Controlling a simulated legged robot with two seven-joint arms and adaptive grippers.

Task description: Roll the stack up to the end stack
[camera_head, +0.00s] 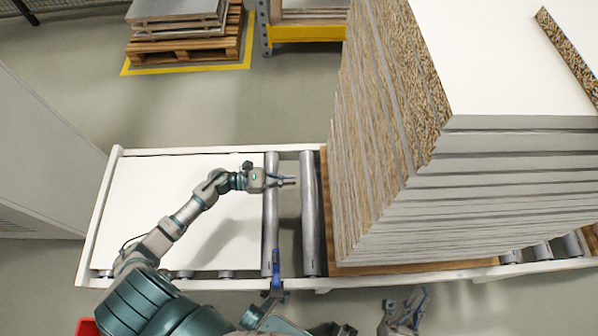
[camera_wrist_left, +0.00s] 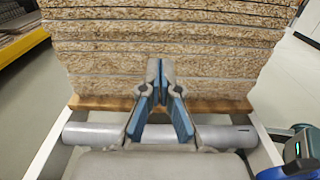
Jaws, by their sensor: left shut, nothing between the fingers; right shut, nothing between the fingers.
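The tall stack (camera_head: 388,170) of white boards with brown chipboard edges stands on a wooden base board on the roller conveyor, right of centre in the head view. Its layered edge face fills the top of the left wrist view (camera_wrist_left: 165,40). A white panel (camera_head: 180,205), apparently the end stack, lies at the conveyor's left end; its height is hard to tell. My left gripper (camera_head: 292,181) is shut and empty above the bare rollers between the two, pointing at the stack with a gap. My right gripper (camera_head: 412,305) is shut and empty in front of the conveyor, below the stack.
Two bare rollers (camera_head: 310,215) show between panel and stack. A blue upright part (camera_head: 276,270) stands at the conveyor's front rail. A loaded pallet (camera_head: 185,45) sits on the floor behind. A grey cabinet (camera_head: 40,150) is at the left.

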